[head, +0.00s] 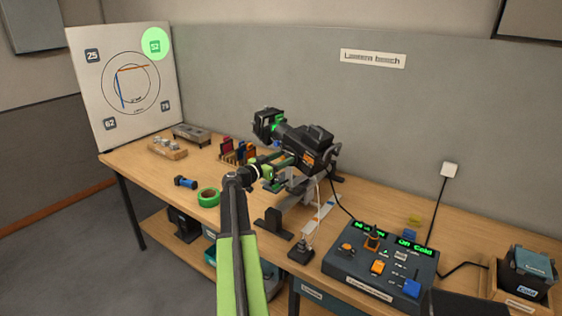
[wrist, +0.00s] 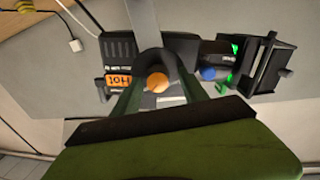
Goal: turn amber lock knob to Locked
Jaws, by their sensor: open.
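The amber lock knob (wrist: 157,82) is a round orange disc in the wrist view, in front of a dark curved bracket on the black lantern (wrist: 182,48). My gripper (wrist: 160,77) is open, with one green finger on each side of the knob. I cannot tell whether either finger touches it. In the head view my gripper (head: 277,168) is at the lower left side of the lantern (head: 310,148), and the knob is not clearly visible there. Any Locked marking is too small or hidden to read.
A blue knob (wrist: 208,73) is close to the right finger in the wrist view. An orange HOT label (wrist: 118,81) is left of the fingers. A control box (head: 382,262) with green displays stands at the bench's right. Green tape (head: 209,197) lies left of my arm.

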